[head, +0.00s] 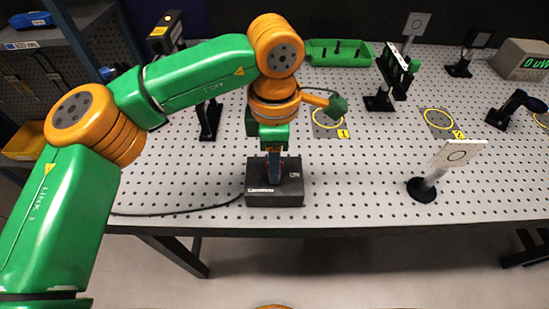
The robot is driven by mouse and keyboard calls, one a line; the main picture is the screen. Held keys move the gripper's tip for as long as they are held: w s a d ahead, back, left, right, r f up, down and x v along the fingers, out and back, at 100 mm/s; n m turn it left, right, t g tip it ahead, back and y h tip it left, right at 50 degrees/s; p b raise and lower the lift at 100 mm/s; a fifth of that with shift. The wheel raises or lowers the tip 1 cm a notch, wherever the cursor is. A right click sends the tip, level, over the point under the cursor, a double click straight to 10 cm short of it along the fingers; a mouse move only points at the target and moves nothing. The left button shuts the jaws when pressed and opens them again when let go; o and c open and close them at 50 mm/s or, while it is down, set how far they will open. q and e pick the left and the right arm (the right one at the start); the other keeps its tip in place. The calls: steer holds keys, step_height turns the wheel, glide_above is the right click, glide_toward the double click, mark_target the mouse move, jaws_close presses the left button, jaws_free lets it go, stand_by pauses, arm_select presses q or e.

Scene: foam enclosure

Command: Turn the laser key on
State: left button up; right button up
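A black control box (262,197) with white lettering on its front sits near the front edge of the perforated table. My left arm comes in from the left, and its gripper (274,174) points down at the top of this box. Its fingers look close together, but their tips and the spot they reach are too small and covered to read. I cannot tell whether they touch or grip anything. The laser key cannot be made out; the gripper hides part of the box's top. My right gripper is not in view.
The perforated table (350,190) is clear in front right of the box. A white target card (458,154) stands on a post at the right. A black cable (180,213) runs left from the box. A green tray (322,60) and several optic mounts stand farther back.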

arm_select(q)
step_height(320, 180, up, 7)
steer(key=shift+r, duration=0.1)
stand_by(0.5)
